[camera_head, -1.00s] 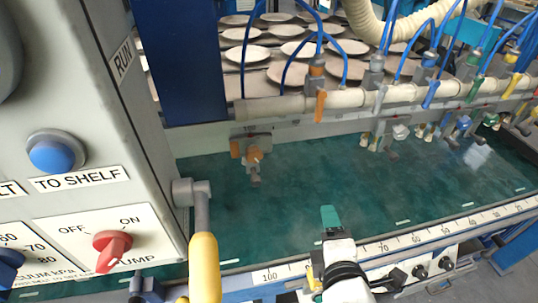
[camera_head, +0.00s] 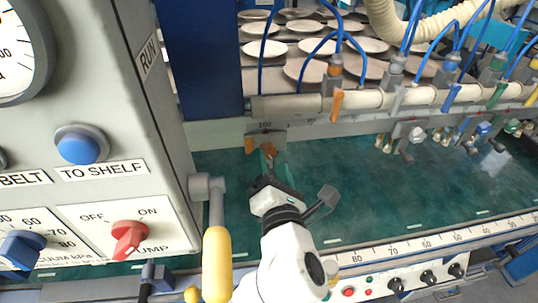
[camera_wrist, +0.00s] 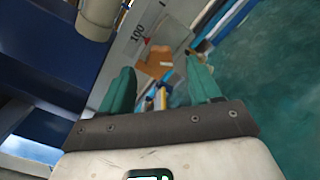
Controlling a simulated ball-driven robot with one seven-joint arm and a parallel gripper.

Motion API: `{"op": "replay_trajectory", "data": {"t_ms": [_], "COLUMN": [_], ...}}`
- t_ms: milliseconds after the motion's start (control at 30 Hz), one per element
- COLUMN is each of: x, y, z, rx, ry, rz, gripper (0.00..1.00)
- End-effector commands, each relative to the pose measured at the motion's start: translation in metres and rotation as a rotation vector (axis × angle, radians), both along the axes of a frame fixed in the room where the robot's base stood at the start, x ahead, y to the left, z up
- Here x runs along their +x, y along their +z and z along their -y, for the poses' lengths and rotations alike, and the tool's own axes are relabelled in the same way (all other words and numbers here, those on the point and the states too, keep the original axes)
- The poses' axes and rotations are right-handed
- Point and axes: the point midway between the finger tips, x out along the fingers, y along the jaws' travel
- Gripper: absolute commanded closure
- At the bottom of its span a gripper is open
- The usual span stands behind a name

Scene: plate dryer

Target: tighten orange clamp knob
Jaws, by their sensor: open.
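The orange clamp (camera_head: 249,145) sits on the pale rail near the 100 mark, left of the other clamps. In the head view my gripper (camera_head: 268,158) is in front of it and hides much of it, including most of its knob. In the wrist view the orange clamp (camera_wrist: 157,63) shows just beyond and between my green fingertips (camera_wrist: 164,82). My gripper is open, with nothing seen held between the fingers. I cannot tell whether a finger touches the knob.
A grey control box (camera_head: 110,130) stands on the left, with a yellow-handled lever (camera_head: 217,262) beside it. A pale pipe (camera_head: 290,105) with an orange valve handle (camera_head: 337,104) runs above the rail. The green belt (camera_head: 350,200) is clear right of my arm.

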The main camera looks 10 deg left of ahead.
Motion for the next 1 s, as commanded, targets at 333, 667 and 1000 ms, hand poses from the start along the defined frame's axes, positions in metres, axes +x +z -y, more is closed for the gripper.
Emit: {"op": "replay_trajectory", "data": {"t_ms": [333, 667, 1000], "x": [0.029, 0.029, 0.029], "y": [0.0, 0.0, 0.0], "z": [-0.008, -0.008, -0.008], "rx": [0.002, 0.002, 0.002], "ry": [0.0, 0.0, 0.0], "rz": [-0.001, -0.002, -0.002], "gripper": [0.37, 0.44, 0.77]}}
